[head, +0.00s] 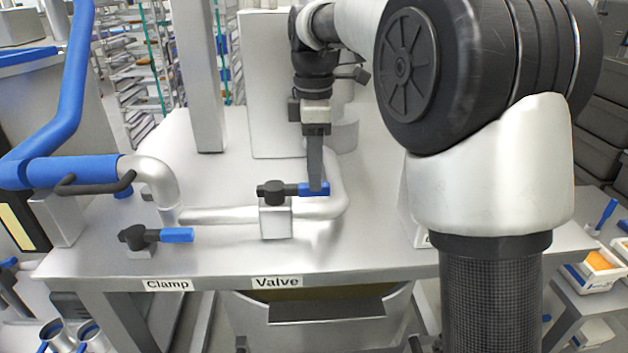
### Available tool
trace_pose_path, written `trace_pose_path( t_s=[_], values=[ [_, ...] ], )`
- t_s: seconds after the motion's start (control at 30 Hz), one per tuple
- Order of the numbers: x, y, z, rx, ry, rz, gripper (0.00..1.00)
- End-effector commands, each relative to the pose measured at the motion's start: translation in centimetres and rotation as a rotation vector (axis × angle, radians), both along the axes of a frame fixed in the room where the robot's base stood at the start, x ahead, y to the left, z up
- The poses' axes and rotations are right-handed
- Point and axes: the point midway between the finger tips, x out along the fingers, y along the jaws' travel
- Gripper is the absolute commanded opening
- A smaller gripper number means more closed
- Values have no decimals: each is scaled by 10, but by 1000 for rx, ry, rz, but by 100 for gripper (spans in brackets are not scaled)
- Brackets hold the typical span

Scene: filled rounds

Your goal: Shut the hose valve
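The hose valve (276,222) is a silver block on the pipe, above the "Valve" label. Its handle has a black hub and a blue grip (304,190) pointing right, roughly along the pipe. My gripper (315,186) points down from above, with its dark fingertips at the right end of the blue grip. The fingers overlap in this view, so I cannot tell whether they are open, or closed on the grip. The fingers hide a small part of the grip.
A clamp (139,238) with a blue-ended handle pointing right stands at the left, above the "Clamp" label. The silver pipe (222,215) joins a blue hose (72,171) at left. A grey post (206,80) and white box (262,90) stand behind. The table front is clear.

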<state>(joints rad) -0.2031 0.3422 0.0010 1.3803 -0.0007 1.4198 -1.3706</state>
Motion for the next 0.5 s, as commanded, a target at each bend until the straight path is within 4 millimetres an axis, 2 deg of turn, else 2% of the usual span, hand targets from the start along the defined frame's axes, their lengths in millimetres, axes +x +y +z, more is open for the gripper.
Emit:
trace_pose_path(
  t_s=[0.1,0.2,0.5],
  values=[
    [0,0,-14,0,2,0,38],
    [0,0,-19,0,-1,0,38],
    [0,0,-22,0,0,0,38]
  ],
)
